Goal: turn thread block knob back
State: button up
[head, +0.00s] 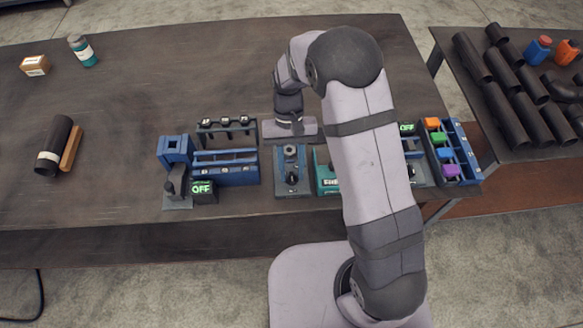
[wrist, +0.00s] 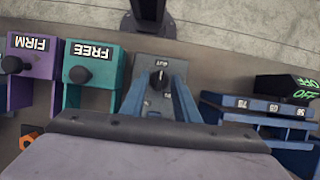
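The thread block (head: 291,188) is a small blue-grey block on the table, just on the near side of my gripper in the head view. Its round black knob (wrist: 158,79) shows at the top centre of the wrist view, with a pale pointer mark and a small label above it. Two blue rails of the block (wrist: 184,101) run down toward my gripper. My gripper (head: 289,127) is beyond the block in the head view, apart from the knob. Only its grey body fills the bottom of the wrist view; its fingertips are hidden.
In the wrist view a teal FREE block (wrist: 88,92) and a purple FIRM block (wrist: 28,75) stand left of the thread block. A blue tray (head: 240,177) and an OFF display (head: 202,189) stand left of it in the head view. The table's left part is mostly clear.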

jog(key=b+v, duration=0.2)
jog(key=v, duration=0.5)
jog(key=shift+r, duration=0.15)
dwell(0.4)
jog(key=s+d+t, duration=0.4)
jog(key=s+d, duration=0.7)
jog(key=s, duration=0.3)
jog(key=shift+r, duration=0.15)
